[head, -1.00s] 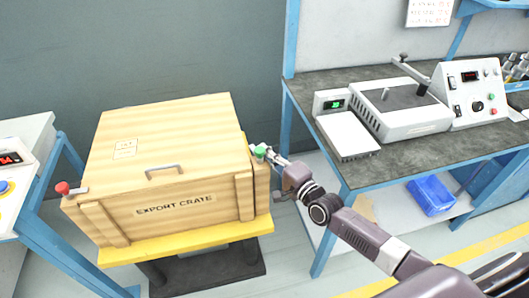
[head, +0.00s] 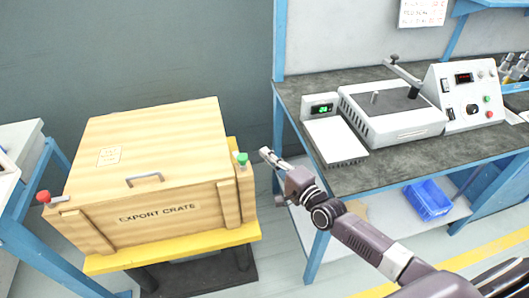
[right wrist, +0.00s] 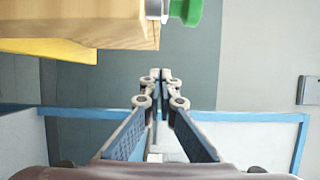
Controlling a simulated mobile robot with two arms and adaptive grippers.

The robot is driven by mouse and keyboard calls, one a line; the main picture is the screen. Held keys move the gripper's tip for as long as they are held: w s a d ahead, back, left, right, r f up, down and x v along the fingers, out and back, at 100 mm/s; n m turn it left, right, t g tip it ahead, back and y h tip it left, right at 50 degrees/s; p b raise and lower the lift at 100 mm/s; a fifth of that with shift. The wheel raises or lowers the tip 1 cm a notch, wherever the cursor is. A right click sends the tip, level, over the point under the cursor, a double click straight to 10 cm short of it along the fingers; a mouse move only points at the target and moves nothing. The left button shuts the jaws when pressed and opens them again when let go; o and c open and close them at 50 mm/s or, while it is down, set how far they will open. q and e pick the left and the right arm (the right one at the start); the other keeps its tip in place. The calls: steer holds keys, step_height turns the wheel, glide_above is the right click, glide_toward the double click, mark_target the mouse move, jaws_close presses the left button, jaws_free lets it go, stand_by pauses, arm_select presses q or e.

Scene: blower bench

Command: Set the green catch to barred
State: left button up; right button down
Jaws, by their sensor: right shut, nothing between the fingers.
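The wooden export crate (head: 150,165) sits on a yellow platform with its lid down. The green catch (head: 242,158) is at the crate's right side, near the top edge. My right gripper (head: 265,152) is shut and empty, a little to the right of the green catch and apart from it. In the right wrist view the closed fingertips (right wrist: 160,75) point away from me, and the green knob shows at the top edge, partly cut off. I cannot read a barred mark on the catch. My left gripper is not in view.
A red catch (head: 44,197) is on the crate's left side. A blue-framed bench (head: 290,110) with a scale and a grey machine (head: 390,115) stands at the right, close to my right arm. A gap of floor separates crate and bench.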

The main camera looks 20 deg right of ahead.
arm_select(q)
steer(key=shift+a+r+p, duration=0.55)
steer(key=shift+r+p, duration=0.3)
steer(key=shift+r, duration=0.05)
arm_select(e)
steer(key=v, duration=0.8)
steer(key=shift+r, duration=0.3)
steer(key=shift+s+d, duration=0.1)
